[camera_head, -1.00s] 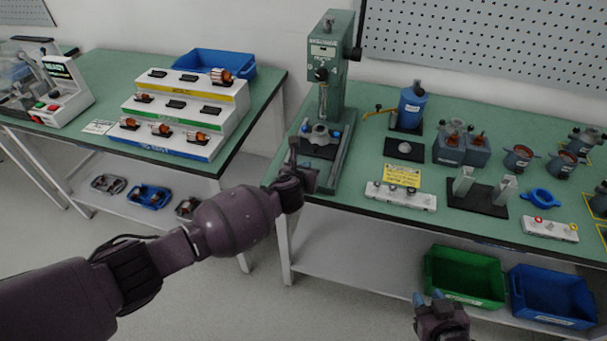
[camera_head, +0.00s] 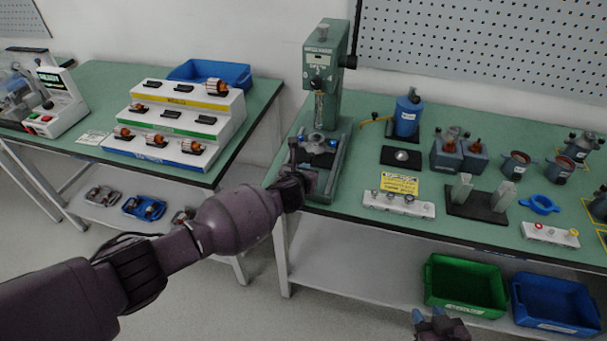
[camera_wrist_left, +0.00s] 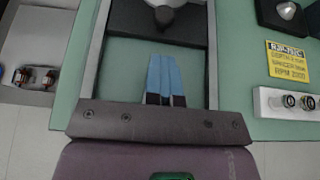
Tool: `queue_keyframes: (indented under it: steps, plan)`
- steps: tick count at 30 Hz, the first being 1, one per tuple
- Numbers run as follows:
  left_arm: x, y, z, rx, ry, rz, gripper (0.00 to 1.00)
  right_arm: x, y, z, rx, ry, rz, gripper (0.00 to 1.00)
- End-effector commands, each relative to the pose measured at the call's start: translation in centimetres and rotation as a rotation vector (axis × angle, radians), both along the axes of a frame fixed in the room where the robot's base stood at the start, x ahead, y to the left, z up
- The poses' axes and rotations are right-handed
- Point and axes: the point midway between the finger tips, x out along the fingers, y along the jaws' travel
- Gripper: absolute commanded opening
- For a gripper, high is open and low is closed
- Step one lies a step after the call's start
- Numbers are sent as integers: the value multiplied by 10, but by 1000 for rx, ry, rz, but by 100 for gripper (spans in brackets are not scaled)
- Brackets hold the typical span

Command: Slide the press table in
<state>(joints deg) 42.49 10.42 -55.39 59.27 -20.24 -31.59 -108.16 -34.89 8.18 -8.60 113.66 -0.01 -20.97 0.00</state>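The green arbor press (camera_head: 320,70) stands at the left end of the right bench. Its dark press table carries a grey fixture with blue knobs (camera_head: 318,143), below the ram. In the left wrist view the press table is the dark slab (camera_wrist_left: 185,31) between the base rails. My left gripper (camera_wrist_left: 164,56) has its blue fingers together, with nothing seen between them. The tips are at the slab's front edge; I cannot tell whether they touch. In the head view my left wrist partly hides the front of the press. My right gripper (camera_head: 428,313) is low at the bottom edge, fingers apart and empty.
A yellow sign (camera_head: 399,184) and a white block with knobs (camera_head: 399,204) are right of the press. A blue bottle unit (camera_head: 406,117) stands behind. Green (camera_head: 466,283) and blue (camera_head: 553,299) bins are on the shelf below. A stepped rack (camera_head: 178,125) is on the left bench.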

Motion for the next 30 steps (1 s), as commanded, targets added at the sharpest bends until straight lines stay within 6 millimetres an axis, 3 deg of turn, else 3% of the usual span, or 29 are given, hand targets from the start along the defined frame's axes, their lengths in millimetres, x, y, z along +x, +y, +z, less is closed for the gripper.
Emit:
queue_keyframes:
  steps: [27,30]
  plan:
    - [25,-8,1,0,0,1,0,2,1,-15,0,1,2,37]
    - [25,-8,1,0,0,1,12,0,0,-16,0,5,0,37]
